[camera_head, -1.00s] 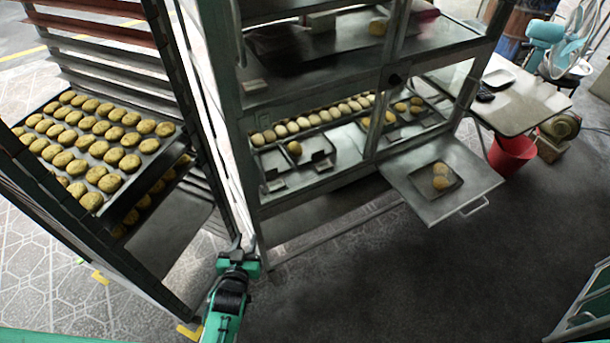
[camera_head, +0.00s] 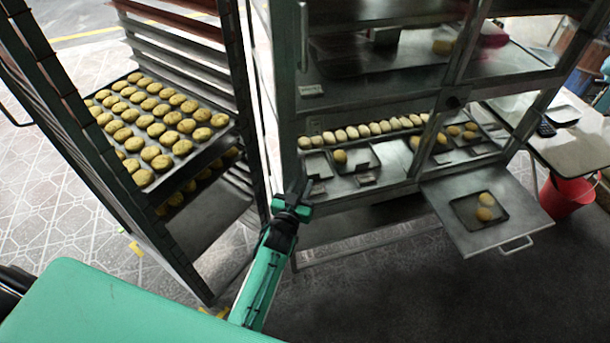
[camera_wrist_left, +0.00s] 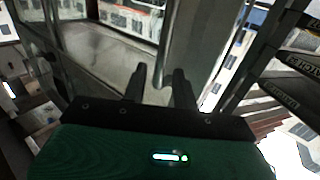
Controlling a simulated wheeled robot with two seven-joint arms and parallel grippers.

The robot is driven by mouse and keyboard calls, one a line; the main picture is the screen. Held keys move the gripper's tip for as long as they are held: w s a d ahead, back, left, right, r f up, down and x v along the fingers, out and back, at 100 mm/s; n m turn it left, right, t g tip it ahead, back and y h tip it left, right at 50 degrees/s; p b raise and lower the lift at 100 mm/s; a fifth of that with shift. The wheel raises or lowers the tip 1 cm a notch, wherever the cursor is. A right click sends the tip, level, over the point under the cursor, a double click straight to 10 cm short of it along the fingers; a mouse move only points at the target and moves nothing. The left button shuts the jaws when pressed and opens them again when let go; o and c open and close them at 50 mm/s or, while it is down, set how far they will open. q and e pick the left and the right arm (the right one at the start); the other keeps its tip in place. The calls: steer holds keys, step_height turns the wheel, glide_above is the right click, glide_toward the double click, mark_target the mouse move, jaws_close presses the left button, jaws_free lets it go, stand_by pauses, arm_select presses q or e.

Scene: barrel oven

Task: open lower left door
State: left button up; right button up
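The metal cabinet oven (camera_head: 452,106) has a window at its lower left (camera_head: 348,150); buns and small trays show behind it, and I cannot tell how the lower left door stands. The lower right door (camera_head: 462,232) is folded down flat, with a tray of buns on it. My left gripper (camera_head: 300,186) is in front of the cabinet's left post, near the window's lower left corner. In the left wrist view its two dark fingers (camera_wrist_left: 158,85) are apart with nothing between them. A vertical metal bar (camera_wrist_left: 168,45) shows beyond the fingertips. My right gripper is out of view.
A tall rack with a tray of buns (camera_head: 108,137) stands close on the left of my left arm. At the right are a table (camera_head: 575,148) and a red bucket (camera_head: 566,197). The dark floor in front of the cabinet is clear.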

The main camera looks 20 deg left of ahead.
mark_target(304, 179)
arm_select(q)
steer(key=shift+w, duration=1.8)
jaws_close()
